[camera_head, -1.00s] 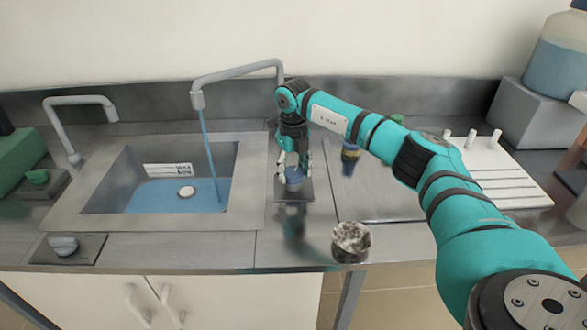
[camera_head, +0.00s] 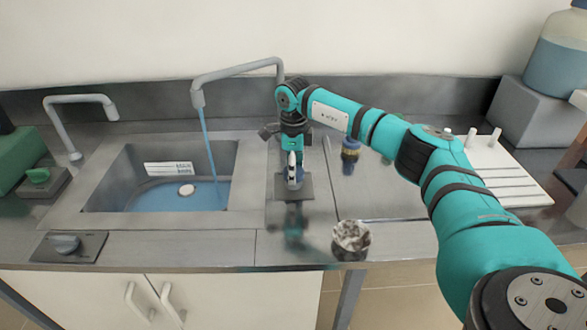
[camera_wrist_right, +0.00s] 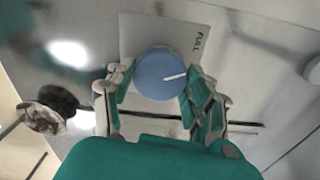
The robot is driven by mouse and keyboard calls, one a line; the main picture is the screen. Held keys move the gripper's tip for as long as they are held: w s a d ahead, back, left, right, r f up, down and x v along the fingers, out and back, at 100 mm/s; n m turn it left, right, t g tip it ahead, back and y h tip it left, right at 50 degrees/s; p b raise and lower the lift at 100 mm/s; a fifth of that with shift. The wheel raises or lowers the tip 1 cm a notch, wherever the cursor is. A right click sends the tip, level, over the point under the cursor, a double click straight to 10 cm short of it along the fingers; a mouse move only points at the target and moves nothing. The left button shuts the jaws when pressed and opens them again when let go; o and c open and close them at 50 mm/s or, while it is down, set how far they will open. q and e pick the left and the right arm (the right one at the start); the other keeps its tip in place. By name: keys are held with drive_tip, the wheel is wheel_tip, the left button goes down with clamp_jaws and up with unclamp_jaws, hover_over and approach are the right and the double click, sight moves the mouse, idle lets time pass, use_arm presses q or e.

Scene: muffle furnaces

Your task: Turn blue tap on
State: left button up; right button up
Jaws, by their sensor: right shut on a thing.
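The blue tap knob (camera_wrist_right: 160,74) sits on a light plate marked "FULL"; its white line points right and slightly up in the right wrist view. In the head view the knob (camera_head: 293,180) is mostly hidden behind my right gripper (camera_head: 293,165). My right gripper (camera_wrist_right: 158,88) is shut on the knob, with fingers on both sides of it. The large tap (camera_head: 235,72) runs a blue stream of water (camera_head: 209,145) into the sink (camera_head: 110,180). My left gripper is not in view.
A small tap (camera_head: 80,101) stands left of the sink. A crumpled silvery cup (camera_head: 351,238) stands near the front edge. A white rack (camera_head: 500,170) lies right.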

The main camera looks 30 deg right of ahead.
drive_tip(key=shift+n, duration=1)
drive_tip(key=shift+r, duration=0.1)
drive_tip(key=o, duration=1.2)
wheel_tip(320, 180, up, 12)
drive_tip(key=shift+f, duration=0.1)
